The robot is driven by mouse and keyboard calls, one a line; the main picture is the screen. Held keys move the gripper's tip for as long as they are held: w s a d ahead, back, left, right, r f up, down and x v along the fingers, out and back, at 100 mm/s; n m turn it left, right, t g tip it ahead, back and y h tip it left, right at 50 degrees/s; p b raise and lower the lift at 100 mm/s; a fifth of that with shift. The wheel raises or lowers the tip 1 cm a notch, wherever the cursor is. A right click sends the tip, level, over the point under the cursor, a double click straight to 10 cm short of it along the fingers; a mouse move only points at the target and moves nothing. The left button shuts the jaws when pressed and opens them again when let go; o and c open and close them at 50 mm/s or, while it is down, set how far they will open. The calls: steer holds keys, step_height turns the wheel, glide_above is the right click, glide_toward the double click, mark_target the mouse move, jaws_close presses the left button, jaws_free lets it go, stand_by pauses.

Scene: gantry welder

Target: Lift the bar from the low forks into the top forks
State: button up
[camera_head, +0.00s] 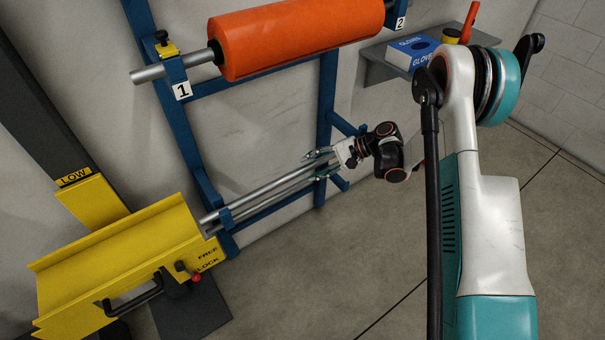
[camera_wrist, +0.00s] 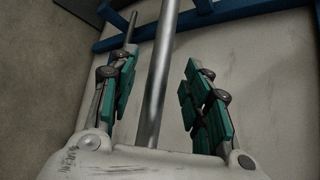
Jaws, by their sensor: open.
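A grey steel bar (camera_head: 268,191) lies in the low forks (camera_head: 226,217) of the blue rack, slanting up to the right in the head view. A second thin rod seems to run beside it. My gripper (camera_head: 320,167) is at the bar's right part, its fingers open on either side. In the wrist view the bar (camera_wrist: 160,75) passes between the open green-padded fingers, nearer the left one, with gaps visible. Above, the top forks (camera_head: 176,72), labelled 1 and 2, hold another bar (camera_head: 148,74) carrying an orange roll (camera_head: 300,38).
A yellow trough (camera_head: 120,260) with a black handle and FREE/LOCK marks stands at lower left, close to the bar's left end. A LOW label (camera_head: 74,177) marks a dark post. A wall shelf (camera_head: 385,68) holds a blue glove box (camera_head: 413,47). The floor at right is clear.

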steer(key=shift+x, duration=0.95)
jaws_close()
steer(key=shift+r, duration=0.15)
step_height(320, 180, up, 20)
steer(key=p, duration=0.6)
